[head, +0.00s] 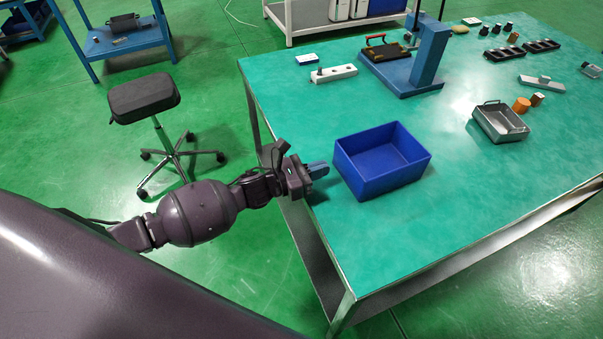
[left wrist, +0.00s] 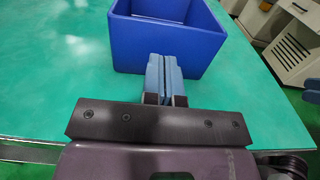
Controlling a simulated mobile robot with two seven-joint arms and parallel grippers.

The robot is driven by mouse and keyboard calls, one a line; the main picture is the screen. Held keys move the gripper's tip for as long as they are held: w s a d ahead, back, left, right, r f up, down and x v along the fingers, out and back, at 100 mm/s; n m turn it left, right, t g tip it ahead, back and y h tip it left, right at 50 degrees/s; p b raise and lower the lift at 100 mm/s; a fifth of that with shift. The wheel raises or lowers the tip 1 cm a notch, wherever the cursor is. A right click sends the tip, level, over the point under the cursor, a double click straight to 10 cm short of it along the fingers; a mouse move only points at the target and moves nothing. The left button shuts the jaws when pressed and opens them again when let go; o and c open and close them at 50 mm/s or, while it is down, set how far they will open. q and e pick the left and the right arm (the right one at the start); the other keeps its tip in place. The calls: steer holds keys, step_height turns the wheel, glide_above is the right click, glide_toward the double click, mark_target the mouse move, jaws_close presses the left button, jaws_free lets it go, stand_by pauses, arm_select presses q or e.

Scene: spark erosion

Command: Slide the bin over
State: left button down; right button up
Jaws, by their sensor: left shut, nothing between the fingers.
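The bin (head: 378,183) is a blue, open-topped, empty-looking box on the green table, near its left edge. In the left wrist view the bin (left wrist: 168,42) stands straight ahead of the fingers. My left gripper (head: 320,169) is at table height just left of the bin, with its blue fingers pointing at the bin's left wall. The fingers (left wrist: 166,75) are shut together with nothing between them. Their tips are very close to the bin wall; I cannot tell whether they touch it. My right gripper is not in view.
The green table (head: 430,235) is clear to the right of and in front of the bin. A metal tray (head: 499,125) lies further right. A blue stand (head: 425,60) and a white block (head: 333,74) stand behind the bin. A black stool (head: 144,98) is left of the table.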

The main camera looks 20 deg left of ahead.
mark_target(410, 140)
arm_select(q)
steer(key=shift+x, duration=2.25)
steer(key=shift+d, duration=0.1)
steer(key=x, duration=0.1)
steer(key=b+x, duration=0.1)
steer(key=x, duration=0.1)
steer(key=b+x, duration=0.1)
steer(key=shift+w+d+f, duration=0.2)
steer(key=shift+d+f, duration=0.05)
steer(key=shift+f, duration=0.1)
steer(key=b+x, duration=0.5)
steer(key=x, duration=0.9)
steer(key=shift+w, duration=0.15)
steer(key=shift+w+d, duration=0.3)
steer(key=shift+w+d+r+b, duration=0.2)
steer(key=shift+b, duration=0.15)
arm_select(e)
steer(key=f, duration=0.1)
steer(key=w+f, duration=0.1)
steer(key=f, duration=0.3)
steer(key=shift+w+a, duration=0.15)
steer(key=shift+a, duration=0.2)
